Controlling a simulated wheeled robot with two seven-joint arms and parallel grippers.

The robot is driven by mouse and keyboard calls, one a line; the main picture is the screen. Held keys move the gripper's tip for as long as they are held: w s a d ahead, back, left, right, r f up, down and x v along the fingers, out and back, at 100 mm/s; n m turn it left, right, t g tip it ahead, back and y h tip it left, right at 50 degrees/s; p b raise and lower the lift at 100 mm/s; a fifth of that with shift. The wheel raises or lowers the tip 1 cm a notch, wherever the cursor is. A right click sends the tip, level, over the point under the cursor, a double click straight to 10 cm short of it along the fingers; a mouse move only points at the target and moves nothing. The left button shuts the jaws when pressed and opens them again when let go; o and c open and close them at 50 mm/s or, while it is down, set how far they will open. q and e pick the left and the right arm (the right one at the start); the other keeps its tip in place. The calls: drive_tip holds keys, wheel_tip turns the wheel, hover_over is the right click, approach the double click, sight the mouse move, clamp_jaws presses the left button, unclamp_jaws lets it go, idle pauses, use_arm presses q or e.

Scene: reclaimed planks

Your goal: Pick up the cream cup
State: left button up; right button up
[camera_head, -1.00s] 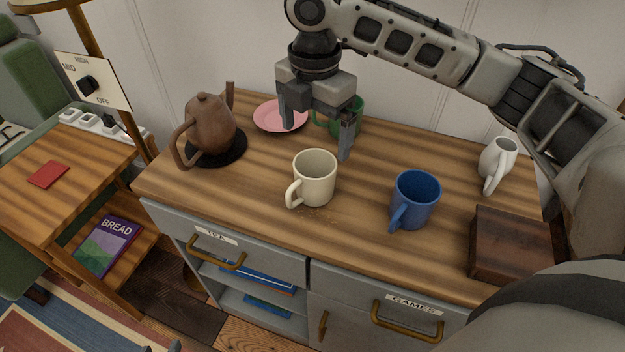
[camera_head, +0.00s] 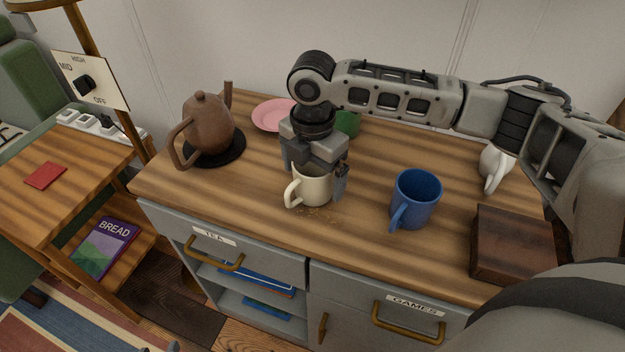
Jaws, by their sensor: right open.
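The cream cup (camera_head: 311,188) stands upright on the wooden cabinet top, near the front middle, with its handle to the left. My right gripper (camera_head: 316,178) is open and lowered over the cup, pointing down. One finger shows on the right side of the cup; the other is partly hidden behind the cup on the left. The gripper covers the cup's rim. I cannot tell whether the fingers touch the cup. My left gripper is not in view.
A blue mug (camera_head: 415,198) stands right of the cup, and a dark wooden box (camera_head: 512,245) is at the right front. A brown teapot (camera_head: 207,128) is at the left. Behind my arm are a pink plate (camera_head: 268,114), a green mug (camera_head: 347,123) and a white jug (camera_head: 492,168).

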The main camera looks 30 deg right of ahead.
drive_tip(key=shift+c, duration=0.4)
drive_tip(key=shift+r, duration=0.1)
drive_tip(key=c, duration=1.1)
drive_tip(key=shift+c, duration=0.2)
